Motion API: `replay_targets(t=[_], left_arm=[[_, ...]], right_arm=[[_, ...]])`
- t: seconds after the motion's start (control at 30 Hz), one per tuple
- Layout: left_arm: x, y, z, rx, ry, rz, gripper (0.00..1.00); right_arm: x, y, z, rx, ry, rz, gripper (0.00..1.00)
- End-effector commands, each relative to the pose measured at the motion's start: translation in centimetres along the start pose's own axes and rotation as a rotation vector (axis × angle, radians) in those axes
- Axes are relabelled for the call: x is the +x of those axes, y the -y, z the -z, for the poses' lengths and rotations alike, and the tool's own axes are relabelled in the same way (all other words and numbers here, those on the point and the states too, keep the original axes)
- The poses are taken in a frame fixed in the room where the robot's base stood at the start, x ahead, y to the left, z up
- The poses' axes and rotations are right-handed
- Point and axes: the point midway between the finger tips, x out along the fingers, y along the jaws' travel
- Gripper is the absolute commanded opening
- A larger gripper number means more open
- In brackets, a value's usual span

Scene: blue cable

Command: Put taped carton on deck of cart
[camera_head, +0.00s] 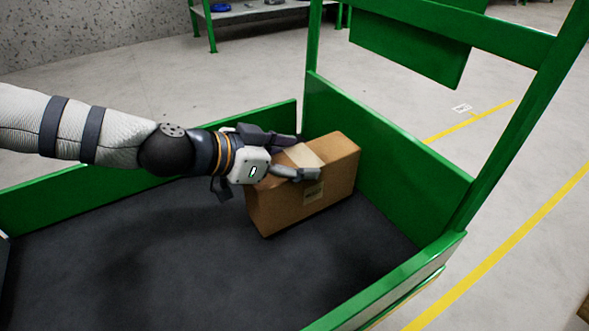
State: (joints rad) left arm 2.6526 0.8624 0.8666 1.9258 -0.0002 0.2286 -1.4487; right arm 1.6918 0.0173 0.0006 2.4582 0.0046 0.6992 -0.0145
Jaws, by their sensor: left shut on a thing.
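The taped carton (312,205) is a brown cardboard box with a pale tape strip and a small label. It stands at the far end of the cart's dark deck (150,265), close to the green end wall. I cannot tell whether its underside touches the deck. My left gripper (299,158) comes in from the left and is shut on the carton's upper near end, one finger on each side. The gripper hides part of the carton's top and left end. My right gripper is not in view.
Green cart walls (410,180) surround the deck, with tall posts and a green panel (410,45) at the far end. The deck left of and in front of the carton is clear. A green shelf (250,15) stands behind. Yellow lines (510,255) mark the floor.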

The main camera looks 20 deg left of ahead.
Motion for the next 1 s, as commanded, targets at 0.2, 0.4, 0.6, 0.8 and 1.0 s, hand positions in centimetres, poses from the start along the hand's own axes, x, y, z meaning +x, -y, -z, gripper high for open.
replay_targets(t=[0.2, 0.4, 0.6, 0.8, 1.0], left_arm=[[0.6, 0.1, -1.1, 0.000, -0.002, 0.001, 0.00], [0.7, 0.0, -1.4, -0.001, 0.001, 0.000, 0.68], [0.7, 0.0, -1.4, -0.001, 0.001, 0.000, 0.82], [0.6, 0.0, -1.2, 0.000, 0.000, 0.000, 0.82], [-2.9, 0.1, -0.6, 0.000, -0.004, 0.003, 0.82]], right_arm=[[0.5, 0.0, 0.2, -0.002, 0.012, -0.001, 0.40], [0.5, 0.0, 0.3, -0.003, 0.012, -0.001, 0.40], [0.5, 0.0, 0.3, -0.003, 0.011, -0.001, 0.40], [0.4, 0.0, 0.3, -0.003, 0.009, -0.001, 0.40], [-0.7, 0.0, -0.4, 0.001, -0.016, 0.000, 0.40]])
